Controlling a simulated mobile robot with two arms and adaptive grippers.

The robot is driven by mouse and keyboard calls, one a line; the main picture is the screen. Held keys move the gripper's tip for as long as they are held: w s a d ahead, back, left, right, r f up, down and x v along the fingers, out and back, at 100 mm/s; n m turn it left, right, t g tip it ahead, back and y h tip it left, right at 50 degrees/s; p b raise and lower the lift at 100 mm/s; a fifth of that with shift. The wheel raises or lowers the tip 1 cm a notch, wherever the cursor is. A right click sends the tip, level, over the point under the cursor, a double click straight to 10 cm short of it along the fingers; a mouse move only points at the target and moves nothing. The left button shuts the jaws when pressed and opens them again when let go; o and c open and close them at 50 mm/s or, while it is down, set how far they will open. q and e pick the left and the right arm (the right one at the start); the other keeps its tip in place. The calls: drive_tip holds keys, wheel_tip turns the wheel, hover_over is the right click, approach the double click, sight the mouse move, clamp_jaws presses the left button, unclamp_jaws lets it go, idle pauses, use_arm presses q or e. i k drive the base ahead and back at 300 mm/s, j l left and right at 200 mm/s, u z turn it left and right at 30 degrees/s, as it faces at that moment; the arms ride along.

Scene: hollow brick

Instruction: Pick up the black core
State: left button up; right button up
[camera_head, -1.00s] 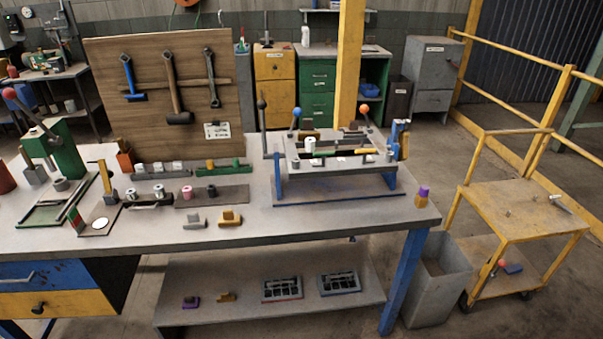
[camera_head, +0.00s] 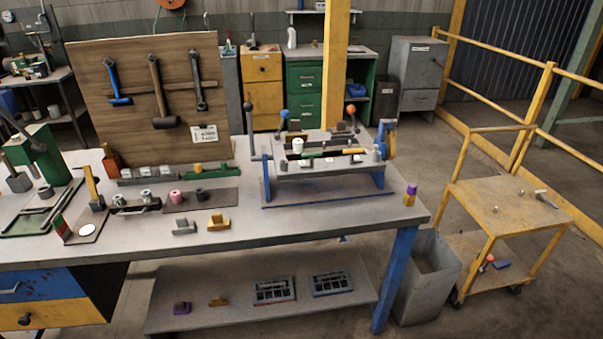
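A small black cylinder (camera_head: 200,193), which looks like the black core, stands upright on a dark grey mat (camera_head: 222,200) on the workbench. A pink cylinder (camera_head: 175,197) stands just to its left on the same mat. Neither of my grippers is in view, and nothing touches the black cylinder.
A grey and a yellow block (camera_head: 217,222) lie in front of the mat. A row of grey blocks (camera_head: 150,172) is behind it. A blue-legged press frame (camera_head: 325,180) stands to the right. The bench top (camera_head: 300,222) is clear along its front edge.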

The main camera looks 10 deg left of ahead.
sight(200, 193)
drive_tip(key=j+z, duration=0.4)
drive_tip(key=j, duration=0.5)
drive_tip(key=j+z, duration=0.4)
drive_tip(key=j, duration=0.55)
